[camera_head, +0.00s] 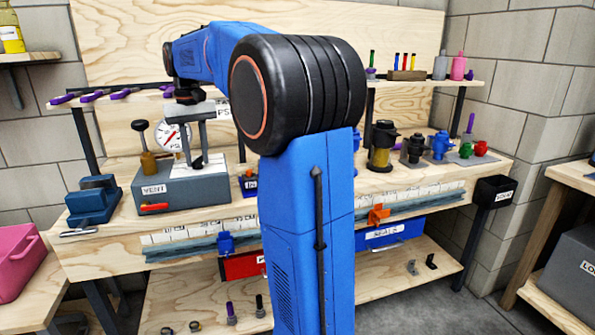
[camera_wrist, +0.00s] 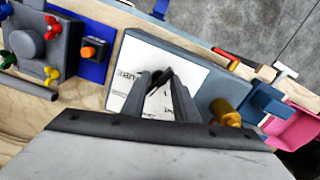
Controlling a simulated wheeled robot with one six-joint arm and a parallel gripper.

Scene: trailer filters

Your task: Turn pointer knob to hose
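The black pointer knob (camera_wrist: 160,76) sits on a white, lettered plate (camera_wrist: 126,72) on top of a grey box (camera_head: 180,192) marked VENT. The lettering on the plate is too small to read for certain. My gripper (camera_head: 203,153) points down over this plate. In the wrist view its two grey fingers (camera_wrist: 158,84) stand apart, with the knob at and between their tips. I cannot tell whether the fingers touch the knob. Part of the knob is hidden by the fingers, and in the head view it is a small dark shape.
A round gauge (camera_head: 173,136) and a black-topped brass fitting (camera_head: 147,160) stand close by on the VENT box. A red lever (camera_head: 153,208) is on its front. A blue vise (camera_head: 93,200) is to the left. My arm hides the bench's middle.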

